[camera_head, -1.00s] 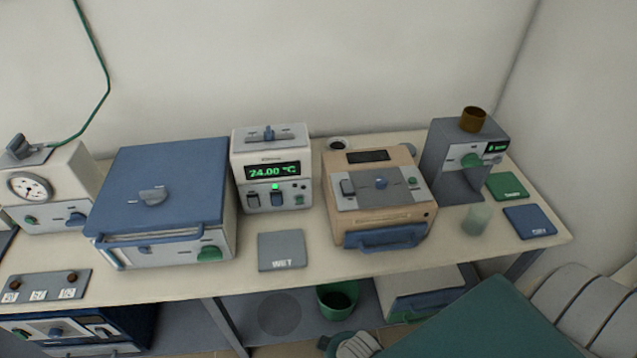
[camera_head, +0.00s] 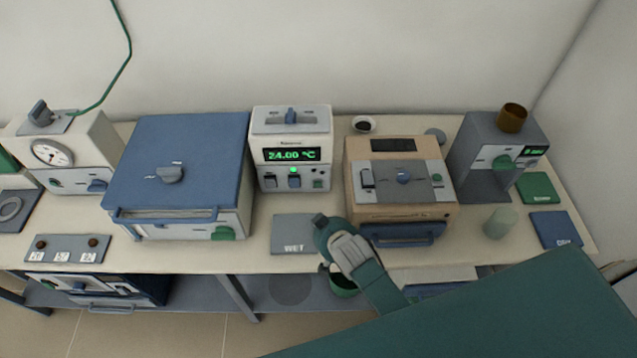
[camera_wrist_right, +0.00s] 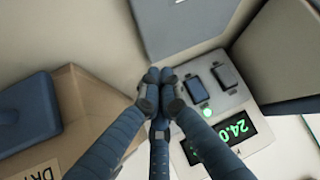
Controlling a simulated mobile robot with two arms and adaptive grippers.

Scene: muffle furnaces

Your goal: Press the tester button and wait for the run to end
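No device is labelled as the tester in a way I can read. The grey unit (camera_head: 486,160) at the right has a brown cup on top, a small green display and a green knob. My right gripper (camera_head: 325,226) is over the WET mat's right side. In the wrist view its fingers (camera_wrist_right: 160,80) meet, holding nothing visible.
The blue-topped furnace (camera_head: 180,150) stands left of the white unit. The WET mat (camera_head: 290,234) lies in front. A translucent cup (camera_head: 500,222) stands near a green card (camera_head: 538,187) and a blue card (camera_head: 556,229). A strip with labelled buttons (camera_head: 68,248) lies at the left.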

